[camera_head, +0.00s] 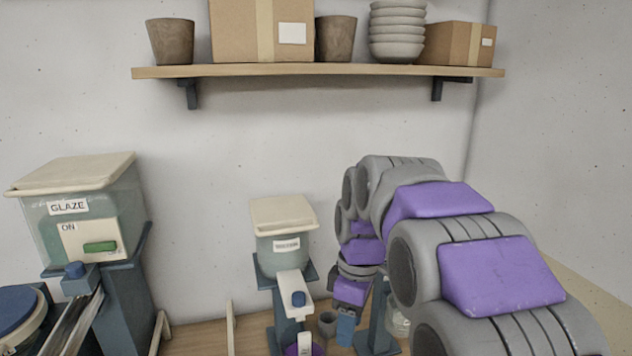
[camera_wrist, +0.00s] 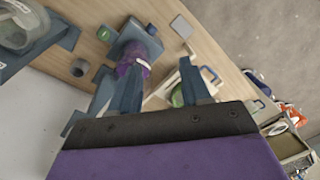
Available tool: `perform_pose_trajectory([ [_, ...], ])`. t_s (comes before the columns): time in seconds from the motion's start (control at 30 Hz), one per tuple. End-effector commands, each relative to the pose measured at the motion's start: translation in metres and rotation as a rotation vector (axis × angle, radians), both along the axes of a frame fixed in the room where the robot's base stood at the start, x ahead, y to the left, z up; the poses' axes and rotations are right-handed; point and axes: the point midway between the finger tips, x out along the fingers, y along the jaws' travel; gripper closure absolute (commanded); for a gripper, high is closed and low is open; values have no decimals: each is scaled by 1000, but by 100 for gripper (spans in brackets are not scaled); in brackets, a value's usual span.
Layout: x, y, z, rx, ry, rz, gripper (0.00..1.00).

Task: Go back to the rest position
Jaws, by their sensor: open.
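My arm, grey with purple panels, fills the right of the head view and bends down to the bench. My gripper (camera_head: 346,326) points down there, close to a blue stand, its fingertips small and partly unclear. In the wrist view my gripper (camera_wrist: 160,78) shows two blue-grey fingers spread apart, with nothing seen held between them. A purple object (camera_wrist: 132,72) on a blue stand appears near the left finger; I cannot tell whether they touch. A purple item (camera_head: 305,347) is also partly visible at the bottom of the head view.
A large GLAZE bucket (camera_head: 92,210) stands left and a smaller labelled bucket (camera_head: 284,246) mid-bench, both on blue stands. A small grey cup (camera_head: 327,323) sits beside my gripper. A wall shelf (camera_head: 300,71) holds pots, bowls and boxes. The wall area between bench and shelf is clear.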

Motion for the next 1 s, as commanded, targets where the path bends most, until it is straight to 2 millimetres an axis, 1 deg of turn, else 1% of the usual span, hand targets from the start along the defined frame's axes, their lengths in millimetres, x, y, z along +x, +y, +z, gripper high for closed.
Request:
perform_pose_trajectory([
  [0.03, -18, -7, -1, -9, 7, -68, 53],
  [0.13, -50, -20, -8, -30, 27, -216, 53],
  [0.37, -130, -47, -32, -84, 68, -553, 53],
  [0.4, -145, -51, -38, -94, 76, -610, 53],
  [0.47, -166, -57, -46, -109, 81, -696, 53],
  [0.5, -181, -60, -53, -121, 90, -752, 53],
  [0.7, -247, -74, -84, -167, 111, -1006, 53],
  [0.8, -270, -77, -96, -184, 115, -1094, 53],
  [0.83, -274, -78, -99, -188, 116, -1113, 53],
  [0.9, -283, -79, -104, -196, 120, -1148, 53],
  [1.0, -289, -80, -107, -200, 120, -1172, 53],
])
